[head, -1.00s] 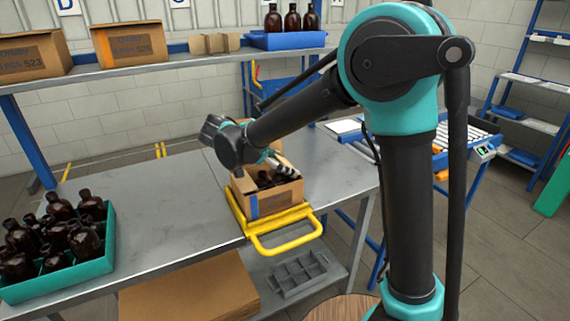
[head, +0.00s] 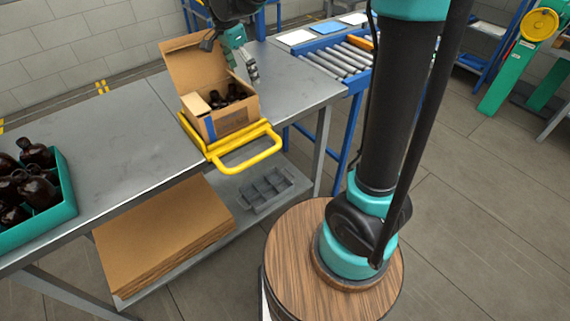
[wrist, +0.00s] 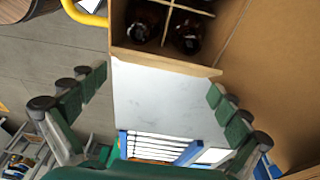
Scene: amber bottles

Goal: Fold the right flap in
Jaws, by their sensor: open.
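An open cardboard box (head: 232,120) stands on the workbench with dark amber bottles (head: 228,97) inside. Its tall back flap (head: 192,62) stands up, and a small left flap (head: 195,104) leans over the opening. In the wrist view, the bottles (wrist: 187,33) sit between cardboard dividers, and the big flap (wrist: 275,75) rises at the right. A narrow brown strip (wrist: 165,62) runs along the near side of the box; I cannot tell whether it is the right flap or the wall edge. My gripper (head: 248,72) is open and empty beside the box's right end; its fingers (wrist: 158,88) are spread wide.
A yellow handled frame (head: 240,150) holds the box at the bench's front edge. A teal crate of bottles (head: 62,200) is at the left. A roller conveyor (head: 335,58) lies beyond the right bench end. Bare bench (head: 110,130) lies left of the box.

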